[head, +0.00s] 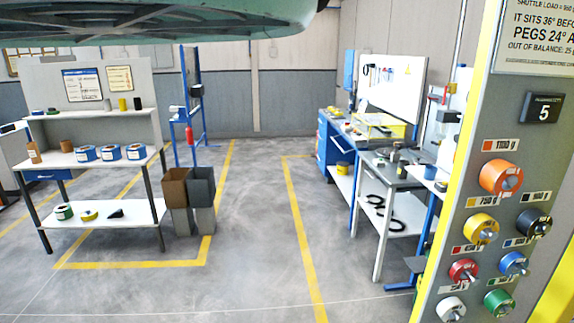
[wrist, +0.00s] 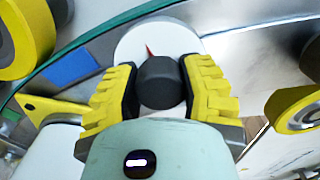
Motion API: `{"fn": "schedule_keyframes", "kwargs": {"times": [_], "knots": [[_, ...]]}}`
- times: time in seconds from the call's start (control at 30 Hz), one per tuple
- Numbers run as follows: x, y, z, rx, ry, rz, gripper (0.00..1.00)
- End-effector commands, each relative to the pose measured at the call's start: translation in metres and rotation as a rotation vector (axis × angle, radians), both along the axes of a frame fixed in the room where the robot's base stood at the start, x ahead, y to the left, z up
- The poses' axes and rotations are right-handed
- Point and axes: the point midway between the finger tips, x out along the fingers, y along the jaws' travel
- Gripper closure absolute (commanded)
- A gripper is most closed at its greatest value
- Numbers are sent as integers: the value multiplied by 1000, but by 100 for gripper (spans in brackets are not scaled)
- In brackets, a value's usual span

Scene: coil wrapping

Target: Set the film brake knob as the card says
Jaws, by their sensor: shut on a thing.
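In the wrist view, a round black knob (wrist: 160,84) sits on a white disc (wrist: 172,42). A red pointer on the disc shows just above the knob, leaning slightly up and left. My gripper (wrist: 160,72) has its yellow ribbed fingers shut on the knob, one on each side. Its marks, if any, are too small to read or hidden. The gripper and knob do not show in the head view. A printed card (head: 541,38) at the top right of the head view is cut off; its text speaks of shuttle load, degrees and pegs. I cannot see brake wording on it.
A yellow-edged panel (head: 440,262) at right bears coloured weights on pegs, such as an orange one (head: 500,177), and a display (head: 543,108) reading 5. Benches stand left and right beyond clear floor. A yellow roller (wrist: 298,108) lies right of my gripper.

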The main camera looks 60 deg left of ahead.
Motion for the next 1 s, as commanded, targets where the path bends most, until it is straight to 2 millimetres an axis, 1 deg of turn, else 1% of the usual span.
{"fn": "schedule_keyframes", "kwargs": {"times": [0.03, 0.3, 0.9, 0.93, 1.0], "knots": [[3, 3, -7, -25, 11, 9, 95], [4, 3, -4, -113, 61, 10, 95], [5, 4, -1, -139, 79, 17, 96], [5, 4, -1, -138, 79, 17, 55], [5, 4, -1, -138, 80, 16, 47]]}}
